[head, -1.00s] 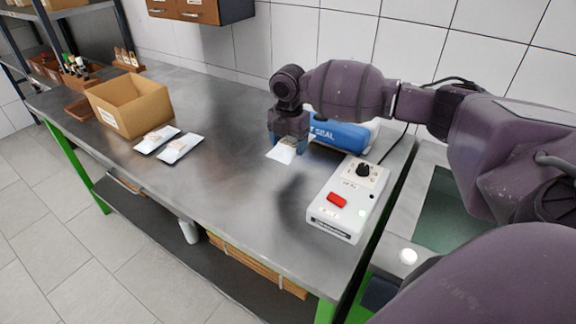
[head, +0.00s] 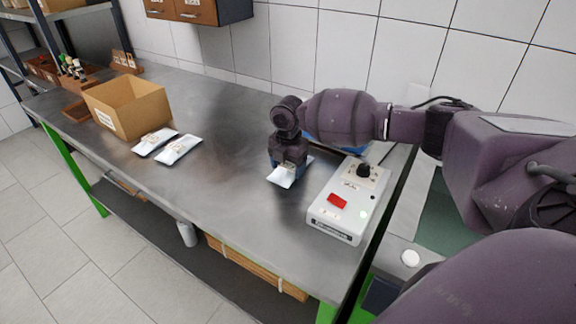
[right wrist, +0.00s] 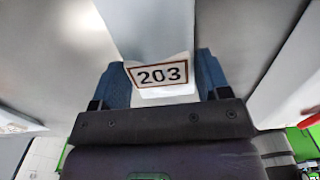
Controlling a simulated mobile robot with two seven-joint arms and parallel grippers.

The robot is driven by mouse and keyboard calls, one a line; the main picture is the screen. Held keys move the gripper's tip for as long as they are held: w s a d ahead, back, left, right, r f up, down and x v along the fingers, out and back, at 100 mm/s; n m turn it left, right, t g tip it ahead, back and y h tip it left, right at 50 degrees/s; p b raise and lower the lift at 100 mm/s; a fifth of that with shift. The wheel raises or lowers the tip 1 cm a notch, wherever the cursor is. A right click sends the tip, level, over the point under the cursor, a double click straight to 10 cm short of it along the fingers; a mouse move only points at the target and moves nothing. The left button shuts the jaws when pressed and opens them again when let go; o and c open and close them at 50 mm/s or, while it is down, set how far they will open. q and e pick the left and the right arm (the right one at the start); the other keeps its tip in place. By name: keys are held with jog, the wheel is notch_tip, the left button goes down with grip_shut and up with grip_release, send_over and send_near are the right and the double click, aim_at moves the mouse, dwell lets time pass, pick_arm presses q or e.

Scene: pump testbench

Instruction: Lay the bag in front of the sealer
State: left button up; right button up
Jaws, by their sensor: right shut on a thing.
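The white bag (head: 283,177) hangs from my right gripper (head: 289,164), low at the table top and left of the sealer. Whether it touches the table I cannot tell. The sealer has a white housing (head: 340,215) with a red switch and black dial. Its blue part (head: 350,151) is mostly hidden behind my right arm. My left gripper is not in view.
Two more white bags, a nearer one (head: 180,149) and a farther one (head: 153,142), lie on the metal table (head: 225,185). An open cardboard box (head: 135,118) stands beyond them. The table between those bags and the gripper is clear.

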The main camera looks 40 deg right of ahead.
aim_at(288, 168)
jog(key=shift+f, duration=0.1)
jog(key=o, duration=1)
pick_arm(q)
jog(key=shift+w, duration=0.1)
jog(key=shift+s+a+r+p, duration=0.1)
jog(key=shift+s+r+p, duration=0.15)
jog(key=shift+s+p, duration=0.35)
pick_arm(e)
notch_tip(288, 168, up, 12)
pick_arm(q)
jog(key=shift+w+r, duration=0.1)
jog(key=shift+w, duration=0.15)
